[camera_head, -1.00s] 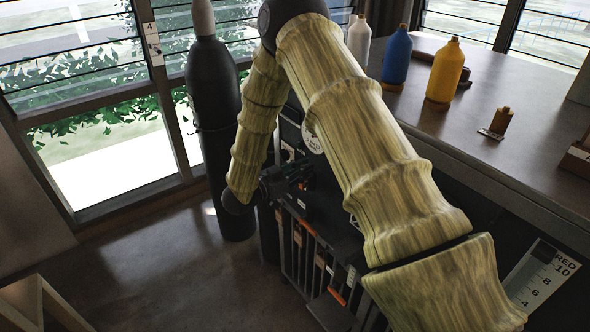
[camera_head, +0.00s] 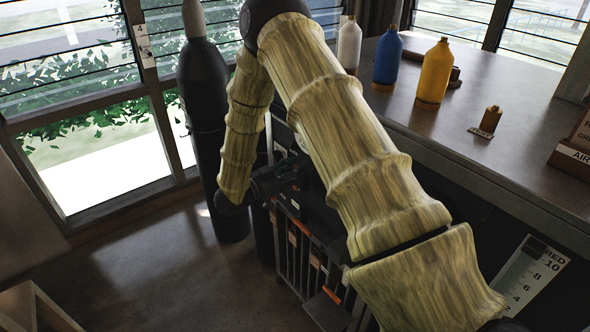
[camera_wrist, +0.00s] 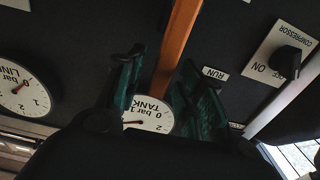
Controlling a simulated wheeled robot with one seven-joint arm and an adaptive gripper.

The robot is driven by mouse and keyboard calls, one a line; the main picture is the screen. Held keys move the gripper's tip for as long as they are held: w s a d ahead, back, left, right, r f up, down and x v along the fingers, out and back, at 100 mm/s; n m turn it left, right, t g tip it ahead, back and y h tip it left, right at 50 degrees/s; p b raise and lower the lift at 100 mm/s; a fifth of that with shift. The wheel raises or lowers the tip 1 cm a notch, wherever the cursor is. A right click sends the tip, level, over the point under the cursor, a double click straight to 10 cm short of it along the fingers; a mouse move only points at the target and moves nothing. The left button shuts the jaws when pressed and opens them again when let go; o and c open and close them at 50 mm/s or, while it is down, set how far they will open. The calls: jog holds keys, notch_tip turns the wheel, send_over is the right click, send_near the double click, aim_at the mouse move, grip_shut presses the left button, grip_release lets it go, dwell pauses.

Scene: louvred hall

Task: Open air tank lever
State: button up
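In the wrist view my gripper (camera_wrist: 162,62) has its two green-padded fingers apart, facing a dark panel whose lettering appears upside down. A long orange bar (camera_wrist: 180,42) crosses the gap between the fingers; I cannot tell whether it is the air tank lever or how far it stands from them. In the head view my gripper (camera_head: 287,178) is small and dark in front of the panel, partly hidden by my arm. No lever is clearly visible there.
A LINE gauge (camera_wrist: 22,88) is at left. A COMPRESSOR knob (camera_wrist: 287,60) is at right, beside a RUN label (camera_wrist: 215,73). A tall black cylinder (camera_head: 207,110) stands left of my arm. White, blue and yellow bottles (camera_head: 435,72) stand on the counter (camera_head: 470,115).

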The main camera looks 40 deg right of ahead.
jog(key=a, duration=1.2)
jog(key=shift+f, duration=0.1)
